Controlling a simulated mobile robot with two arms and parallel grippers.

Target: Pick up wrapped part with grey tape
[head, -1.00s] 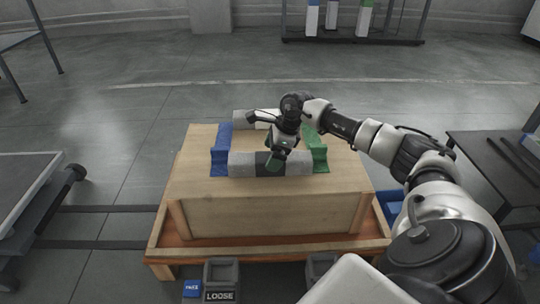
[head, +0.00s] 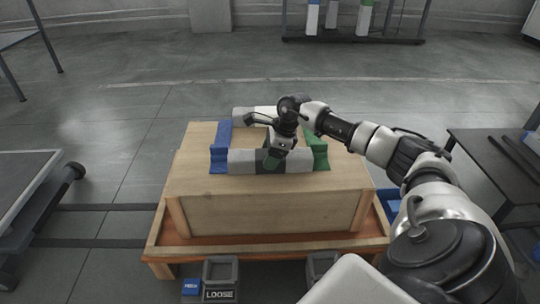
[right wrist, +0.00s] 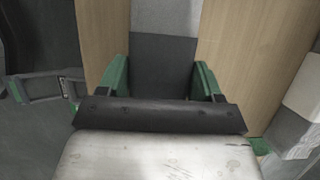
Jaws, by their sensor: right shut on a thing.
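A long grey wrapped part (head: 242,162) with a dark grey tape band at its middle lies across the front of the wooden crate top. Its ends are at a blue support (head: 219,158) and a green support (head: 320,156). My right gripper (head: 271,160) is shut on this part at the dark band. In the right wrist view the green fingers of my right gripper (right wrist: 160,72) stand either side of the dark grey band (right wrist: 163,65). I cannot tell whether the part is raised off its supports. My left gripper is not in view.
A second, paler wrapped part (head: 243,115) lies behind, partly hidden by my right arm. All rest on a wooden crate (head: 270,212). A bin marked LOOSE (head: 221,272) stands in front. A dark table (head: 490,165) is at right, a grey cart (head: 30,185) at left.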

